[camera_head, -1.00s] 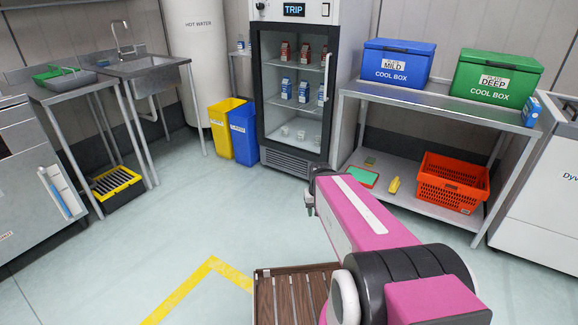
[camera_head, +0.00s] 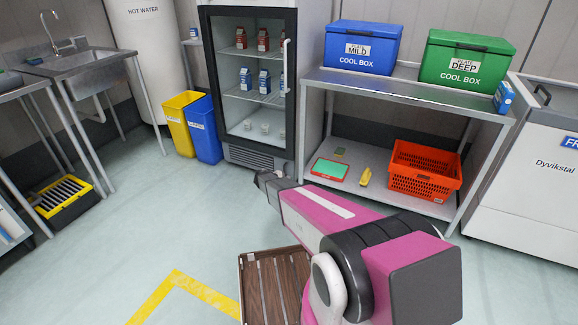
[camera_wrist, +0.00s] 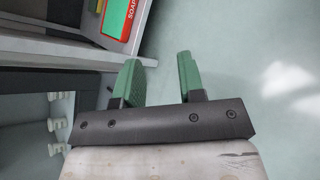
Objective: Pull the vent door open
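Nothing in view is labelled as a vent door. A glass-fronted fridge (camera_head: 240,25) stands at the back; its glass door (camera_head: 238,108) looks closed, with a white vertical handle (camera_head: 285,68) on its right side. A dark slatted vent grille (camera_head: 252,158) is below the glass. My gripper shows in the head view (camera_head: 268,186), low in front of the fridge's right side. In the wrist view my gripper (camera_wrist: 158,70) has two green fingers spread apart with only floor between them. It holds nothing.
Right of the fridge, a steel table (camera_head: 400,86) carries blue (camera_head: 363,48) and green (camera_head: 464,65) cool boxes, with an orange crate (camera_head: 424,172) on its lower shelf. Yellow (camera_head: 180,125) and blue (camera_head: 204,130) bins stand left of the fridge.

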